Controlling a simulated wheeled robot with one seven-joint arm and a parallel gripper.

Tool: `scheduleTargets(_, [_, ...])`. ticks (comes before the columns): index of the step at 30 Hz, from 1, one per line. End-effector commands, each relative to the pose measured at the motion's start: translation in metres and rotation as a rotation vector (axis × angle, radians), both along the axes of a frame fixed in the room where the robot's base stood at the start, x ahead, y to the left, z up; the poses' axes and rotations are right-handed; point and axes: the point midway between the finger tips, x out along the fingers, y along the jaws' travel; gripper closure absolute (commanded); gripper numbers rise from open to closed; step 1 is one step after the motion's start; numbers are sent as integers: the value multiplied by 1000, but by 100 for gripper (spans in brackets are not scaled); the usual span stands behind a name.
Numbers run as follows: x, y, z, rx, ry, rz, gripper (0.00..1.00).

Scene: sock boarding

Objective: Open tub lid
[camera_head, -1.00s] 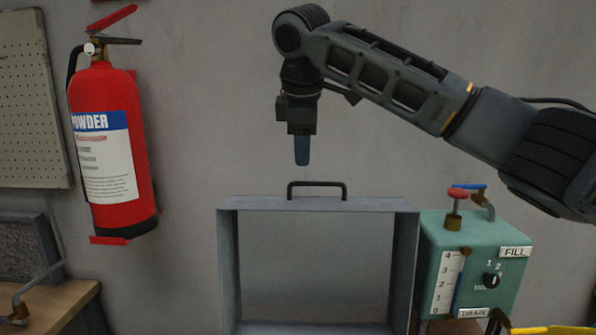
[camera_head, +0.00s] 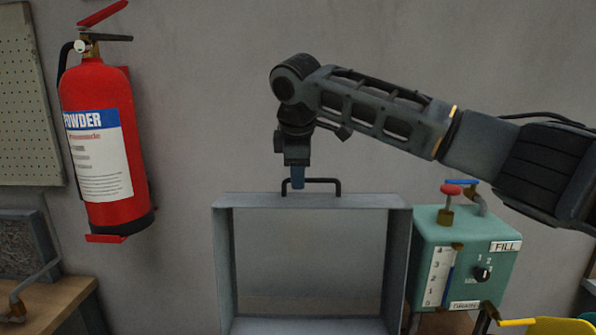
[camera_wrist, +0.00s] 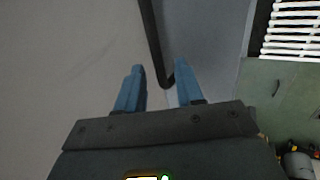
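A grey metal box-like tub part (camera_head: 224,270) stands in the middle of the head view, with its front face open or recessed. A black bar handle (camera_head: 325,181) stands up from its top edge. The handle also shows as a dark bar in the wrist view (camera_wrist: 151,35). My gripper (camera_head: 297,183) points down at the left end of the handle. In the wrist view its blue fingers (camera_wrist: 159,68) are apart, with the handle's near end between them. I cannot tell whether either finger touches it.
A green control box (camera_head: 455,262) with a red knob and FILL and DRAIN labels stands right of the tub. A red fire extinguisher (camera_head: 103,165) hangs on the wall at left. White slats (camera_wrist: 292,30) show in the wrist view.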

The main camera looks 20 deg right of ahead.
Motion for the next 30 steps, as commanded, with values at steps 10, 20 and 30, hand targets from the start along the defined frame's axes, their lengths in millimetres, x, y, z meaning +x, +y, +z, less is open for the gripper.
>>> scheduleTargets(10, [0, 0, 0, 0, 0, 0, 97])
scheduleTargets(20, [0, 0, 0, 0, 0, 0, 100])
scheduleTargets(30, [0, -8, 1, -4, -17, 2, 100])
